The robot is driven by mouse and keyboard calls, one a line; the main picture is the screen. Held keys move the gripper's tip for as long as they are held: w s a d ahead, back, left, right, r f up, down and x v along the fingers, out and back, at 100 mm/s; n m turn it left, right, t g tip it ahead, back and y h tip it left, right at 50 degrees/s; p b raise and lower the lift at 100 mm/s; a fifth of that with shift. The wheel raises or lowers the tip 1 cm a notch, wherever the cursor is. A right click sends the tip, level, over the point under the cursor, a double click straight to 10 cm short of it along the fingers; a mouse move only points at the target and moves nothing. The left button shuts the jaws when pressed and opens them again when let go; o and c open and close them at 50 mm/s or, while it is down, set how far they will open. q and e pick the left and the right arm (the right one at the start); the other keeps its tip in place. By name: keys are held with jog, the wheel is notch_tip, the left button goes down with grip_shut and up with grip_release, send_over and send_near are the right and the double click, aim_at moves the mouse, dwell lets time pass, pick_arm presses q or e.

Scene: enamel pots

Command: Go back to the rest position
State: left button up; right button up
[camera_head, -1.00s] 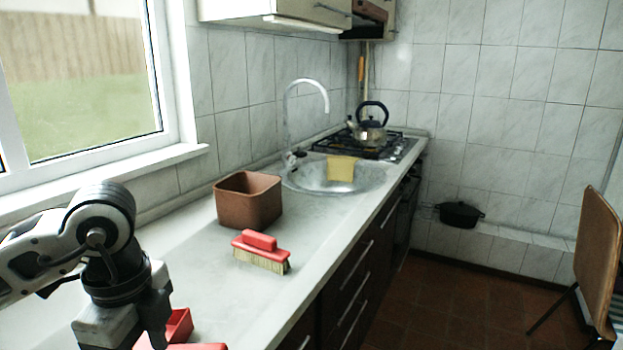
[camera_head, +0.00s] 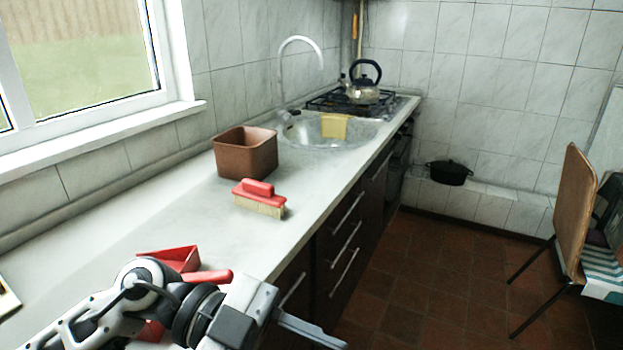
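My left arm comes in from the lower left over the counter's front edge. Its gripper (camera_head: 312,330) points right, past the counter edge over the floor; the finger part shows as one grey bar, so I cannot tell whether it is open. Nothing shows held in it. A red dustpan (camera_head: 172,257) lies on the counter behind the wrist, partly hidden by it. A red brush (camera_head: 259,198) with pale bristles stands on the counter farther back, apart from the gripper. My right gripper is not in view.
A brown square bin (camera_head: 246,155) stands on the counter (camera_head: 120,225) by the wall. Beyond it are a sink with a yellow cloth (camera_head: 334,127) and a stove with a kettle (camera_head: 362,88). A black pot (camera_head: 449,173) sits on a ledge. A chair (camera_head: 574,210) stands right; the floor between is open.

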pick_arm(q)
jog(key=w+r+n+t+h, duration=0.3)
jog(key=w+n+t+h, duration=0.25)
jog(key=t+h, duration=0.3)
jog(key=w+a+f+n+t+y, duration=0.55)
jog(key=n+t+y, duration=0.35)
jog(key=n+t, duration=0.35)
jog(key=s+a+f+n+y, duration=0.1)
jog(key=a+f+n+y, duration=0.4)
jog(key=f+y, duration=0.5)
jog(key=s+a+f+g, duration=0.2)
jog(key=s+f, duration=0.3)
jog(key=f, duration=0.3)
jog(key=s+a+f+n+g+y, duration=0.1)
jog(key=s+a+f+g, duration=0.1)
jog(key=s+f, duration=0.3)
notch_tip(320, 180, down, 3)
jog(key=shift+f+g, duration=0.15)
jog(key=shift+g, duration=0.45)
